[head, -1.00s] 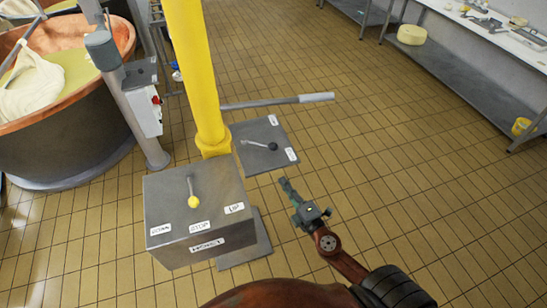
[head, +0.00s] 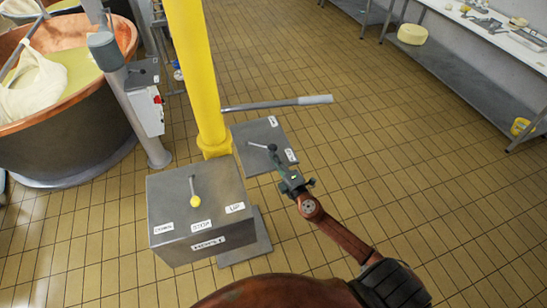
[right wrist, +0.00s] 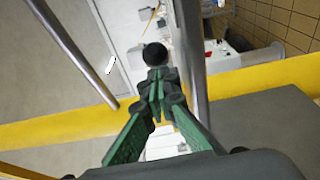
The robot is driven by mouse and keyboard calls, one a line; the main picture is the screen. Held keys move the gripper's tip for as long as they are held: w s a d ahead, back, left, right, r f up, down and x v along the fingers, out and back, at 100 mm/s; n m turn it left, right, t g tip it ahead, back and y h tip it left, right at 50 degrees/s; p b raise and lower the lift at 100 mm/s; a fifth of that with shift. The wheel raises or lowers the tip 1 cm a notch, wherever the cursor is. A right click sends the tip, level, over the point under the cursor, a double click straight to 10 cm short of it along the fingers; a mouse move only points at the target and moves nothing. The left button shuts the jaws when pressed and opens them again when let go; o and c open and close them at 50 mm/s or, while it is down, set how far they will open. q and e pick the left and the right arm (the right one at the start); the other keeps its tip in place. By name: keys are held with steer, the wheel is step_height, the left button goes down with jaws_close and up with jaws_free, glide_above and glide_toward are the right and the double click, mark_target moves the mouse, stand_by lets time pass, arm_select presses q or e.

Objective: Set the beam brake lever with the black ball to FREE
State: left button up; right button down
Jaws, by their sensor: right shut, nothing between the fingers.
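The beam brake lever (head: 258,146) is a short metal rod with a black ball (head: 272,147) on its end. It lies across a grey plate (head: 244,131) beside the yellow column, ball to the right, nearer the lower of two white labels too small to read. My right gripper (head: 275,158) is shut and empty, its tips at the ball in the head view. In the right wrist view the black ball (right wrist: 155,54) shows just beyond the closed green fingers (right wrist: 157,84); whether they touch cannot be told. My left gripper is not in view.
A grey hoist box (head: 200,222) with a yellow-ball lever (head: 195,200) stands at the lower left of the plate. A yellow column (head: 200,80) and a long bar (head: 275,103) stand behind. A copper vat (head: 70,110) is at left.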

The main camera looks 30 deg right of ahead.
steer(key=shift+w+d+f+b, duration=0.1)
steer(key=shift+w+d+b, duration=0.25)
steer(key=shift+d+b, duration=0.4)
steer(key=shift+w+d, duration=0.1)
steer(key=shift+d, duration=0.05)
